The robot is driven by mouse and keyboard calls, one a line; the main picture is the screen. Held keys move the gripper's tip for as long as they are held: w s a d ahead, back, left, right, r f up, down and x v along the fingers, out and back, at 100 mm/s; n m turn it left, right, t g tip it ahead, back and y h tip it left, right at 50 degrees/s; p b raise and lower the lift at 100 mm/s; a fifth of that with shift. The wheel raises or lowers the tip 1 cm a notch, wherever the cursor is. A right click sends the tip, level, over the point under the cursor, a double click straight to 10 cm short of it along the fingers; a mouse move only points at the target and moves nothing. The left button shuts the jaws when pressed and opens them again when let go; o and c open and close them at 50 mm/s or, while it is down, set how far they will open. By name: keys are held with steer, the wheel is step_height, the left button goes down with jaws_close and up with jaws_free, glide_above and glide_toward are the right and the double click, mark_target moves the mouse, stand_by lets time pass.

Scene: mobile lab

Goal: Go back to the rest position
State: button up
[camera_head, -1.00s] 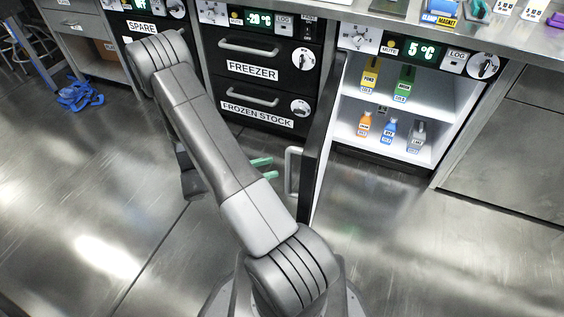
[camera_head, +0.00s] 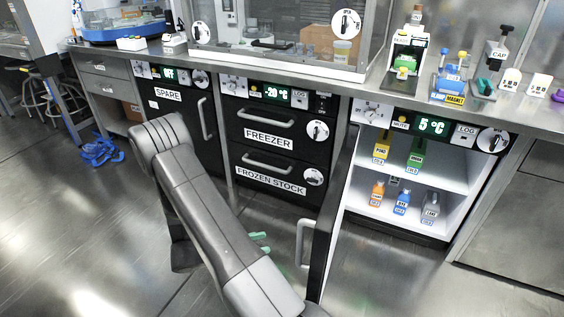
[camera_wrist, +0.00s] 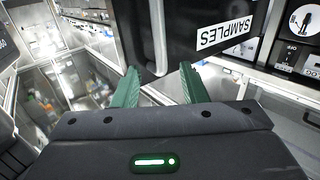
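My gripper shows at the bottom of the wrist view (camera_wrist: 158,70) with its two green fingers apart and nothing between them. In the head view only the green fingertips (camera_head: 261,242) show past my arm, left of the open fridge door's handle. The black fridge door (camera_head: 325,235) stands swung open, with its bar handle (camera_head: 303,242) on the side toward my gripper. In the wrist view the door, marked SAMPLES (camera_wrist: 225,33), and its handle (camera_wrist: 158,35) are just beyond the fingers. I see no clear contact.
The 5 °C fridge interior (camera_head: 400,175) is lit and holds several small coloured bottles on two shelves. Freezer drawers (camera_head: 270,140) and a spare cabinet (camera_head: 170,97) are shut. A blue heap (camera_head: 97,150) lies on the floor at left. Open floor (camera_head: 80,230) spreads at the front left.

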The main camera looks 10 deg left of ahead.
mark_target(300, 235)
steer(key=b+x, duration=0.2)
steer(key=x, duration=1)
steer(key=shift+w+d, duration=0.1)
steer(key=shift+d, duration=0.3)
